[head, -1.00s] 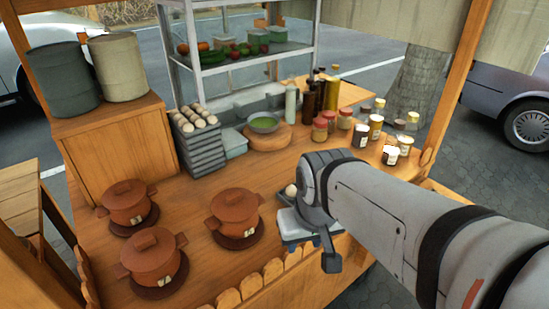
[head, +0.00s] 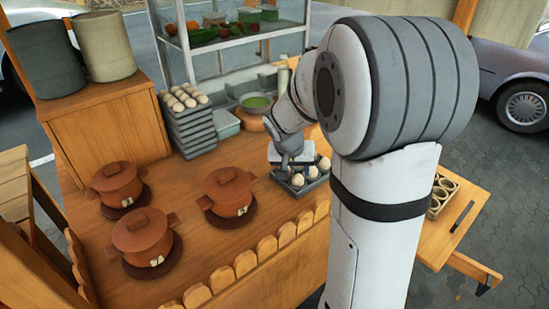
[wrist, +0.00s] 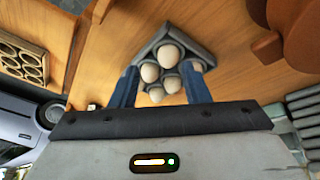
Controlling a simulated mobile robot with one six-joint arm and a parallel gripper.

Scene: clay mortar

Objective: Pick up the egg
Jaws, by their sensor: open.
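A small dark grey tray (head: 312,190) holding several pale eggs (head: 297,180) sits near the counter's front edge. My gripper (head: 287,166) is over the left part of this tray and hides some of it. In the wrist view, my gripper's two blue fingers (wrist: 160,76) are apart, with the tray (wrist: 154,43) and its eggs (wrist: 150,72) showing between and beyond them. No egg is clearly held. I cannot tell how far the fingertips are from the eggs.
Three lidded clay pots (head: 230,192) stand to the left. Stacked grey trays with more eggs (head: 184,98) stand behind, beside a green bowl (head: 256,103). A wooden holder with round holes (head: 443,192) is at the right. My arm hides the counter's right part.

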